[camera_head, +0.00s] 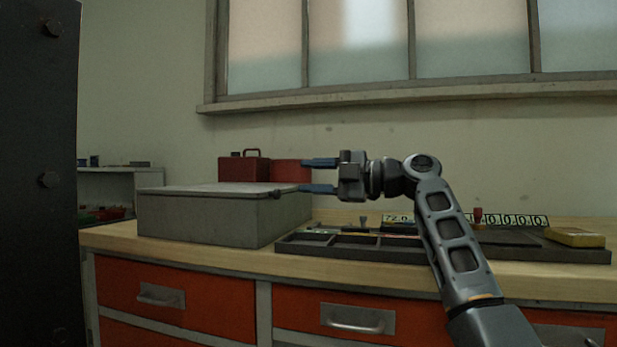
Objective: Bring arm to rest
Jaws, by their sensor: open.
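My gripper (318,175) is in the middle of the head view, at the end of my arm, which rises from the lower right. Its two blue fingers point left and stand apart, with nothing between them. In the picture they lie in front of a red object (291,173) and near the right end of a grey box (205,214). I cannot tell how far the fingers are from these. No gate valve can be made out in this view.
The grey box stands on a wooden workbench (110,235) with red drawers (175,298). A dark compartment tray (330,245) lies right of it, partly behind my arm. A dark red case (243,170) is behind the box. A dark bolted panel (38,180) fills the left edge.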

